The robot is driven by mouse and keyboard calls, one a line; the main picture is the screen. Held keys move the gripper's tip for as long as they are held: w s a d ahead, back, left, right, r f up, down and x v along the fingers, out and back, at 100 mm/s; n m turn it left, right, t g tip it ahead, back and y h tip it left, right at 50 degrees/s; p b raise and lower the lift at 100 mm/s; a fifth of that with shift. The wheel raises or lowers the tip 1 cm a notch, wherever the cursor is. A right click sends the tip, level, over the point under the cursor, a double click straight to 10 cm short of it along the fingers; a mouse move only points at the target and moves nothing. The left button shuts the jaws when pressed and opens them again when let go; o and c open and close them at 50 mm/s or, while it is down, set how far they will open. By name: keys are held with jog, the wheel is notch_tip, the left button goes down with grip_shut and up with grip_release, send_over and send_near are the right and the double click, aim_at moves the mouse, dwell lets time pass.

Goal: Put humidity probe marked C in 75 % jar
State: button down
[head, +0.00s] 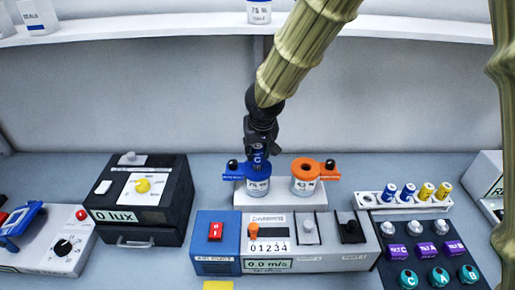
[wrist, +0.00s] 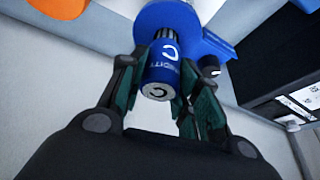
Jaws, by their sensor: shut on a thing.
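My gripper (wrist: 160,105) is shut on the blue humidity probe (wrist: 162,70), which bears a white C on its side and its end cap. In the head view the probe (head: 258,157) stands roughly upright right above the 75 % jar (head: 258,187), a white jar with a blue collar. In the wrist view the probe's dark ribbed end points at the blue collar (wrist: 165,17) and overlaps it. I cannot tell how far, if at all, the end sits in the opening. My gripper (head: 259,150) partly hides the probe in the head view.
A jar with an orange collar (head: 305,183) stands just right of the blue one on a white stand (head: 280,200). A white rack (head: 385,203) holds blue and yellow probes, with an empty hole at its left. Instrument boxes fill the front; a black lux box (head: 140,200) stands left.

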jog(key=shift+f+b, duration=0.75)
jog(key=shift+f, duration=0.35)
dwell(1.9)
jog(key=c, duration=0.7)
grip_release()
jog(key=shift+r, duration=0.15)
jog(key=shift+r+p, duration=3.05)
jog(key=shift+r, duration=0.85)
